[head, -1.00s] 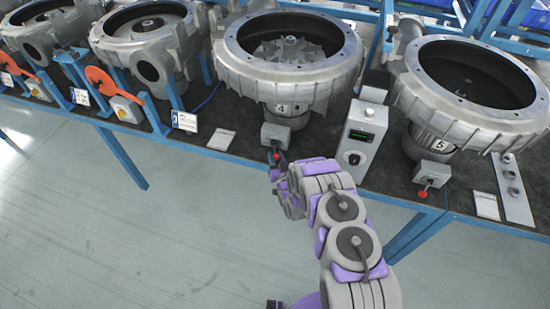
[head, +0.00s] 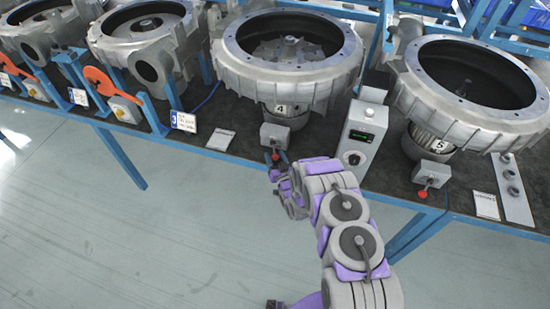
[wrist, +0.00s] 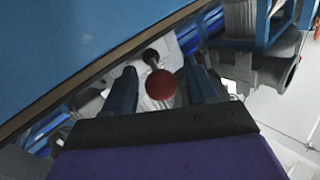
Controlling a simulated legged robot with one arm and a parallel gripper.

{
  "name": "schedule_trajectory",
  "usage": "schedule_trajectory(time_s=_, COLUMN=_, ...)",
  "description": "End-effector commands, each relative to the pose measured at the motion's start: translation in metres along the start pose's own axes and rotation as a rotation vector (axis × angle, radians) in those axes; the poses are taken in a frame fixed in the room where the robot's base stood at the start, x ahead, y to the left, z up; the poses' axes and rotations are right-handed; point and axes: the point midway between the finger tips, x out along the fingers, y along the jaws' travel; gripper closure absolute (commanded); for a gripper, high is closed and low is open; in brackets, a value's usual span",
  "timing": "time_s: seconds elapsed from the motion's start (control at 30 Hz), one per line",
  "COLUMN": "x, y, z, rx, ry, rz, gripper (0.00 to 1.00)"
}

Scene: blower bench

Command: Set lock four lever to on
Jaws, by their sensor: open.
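The lock four box (head: 275,136) is a small grey box at the bench's front edge, below the blower housing marked 4 (head: 288,62). Its lever ends in a red ball, which shows in the wrist view (wrist: 161,84) on a short dark stem. My gripper (wrist: 161,72) is open, with one dark blue finger on each side of the ball. Gaps show between the ball and both fingers. In the head view my gripper (head: 277,158) is at the front of the box, and it partly hides the lever there.
Another red-knobbed lock box (head: 431,173) sits below housing 5 (head: 470,90). Orange-red levers (head: 99,81) are at left. A card (head: 220,139) lies left. The floor (head: 150,230) in front is clear.

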Motion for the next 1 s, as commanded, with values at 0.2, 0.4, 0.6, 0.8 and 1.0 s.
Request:
schedule_trajectory(time_s=0.2, x=-0.005, y=0.000, z=0.000, rx=0.001, ry=-0.001, rz=0.000, gripper=0.43)
schedule_trajectory(time_s=0.4, x=-0.029, y=0.001, z=-0.001, rx=0.000, ry=-0.002, rz=0.002, gripper=0.43)
schedule_trajectory(time_s=0.6, x=-0.067, y=0.001, z=0.000, rx=0.001, ry=-0.003, rz=0.002, gripper=0.43)
schedule_trajectory(time_s=0.8, x=-0.097, y=0.001, z=0.000, rx=0.000, ry=-0.001, rz=0.001, gripper=0.43)
schedule_trajectory(time_s=1.0, x=-0.117, y=-0.001, z=-0.001, rx=0.001, ry=-0.003, rz=0.001, gripper=0.43)
